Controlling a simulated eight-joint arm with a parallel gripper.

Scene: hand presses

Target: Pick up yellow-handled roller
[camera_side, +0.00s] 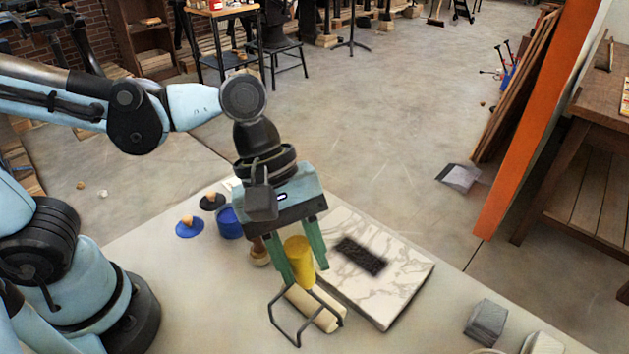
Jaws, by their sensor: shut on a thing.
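The roller has a yellow handle (299,262), a dark wire frame (285,331) and a cream cylinder (315,309). My gripper (302,274) points down with its green fingers on either side of the yellow handle, shut on it. The handle stands roughly upright between the fingers, with the frame and cylinder below. I cannot tell whether the cylinder touches the table.
A marbled slab (400,292) with a dark rectangular patch (361,256) lies just right of the roller. A blue container (229,222), a blue disc with a knob (189,227) and a black one (212,201) are at left. A grey block (486,321) sits at the right.

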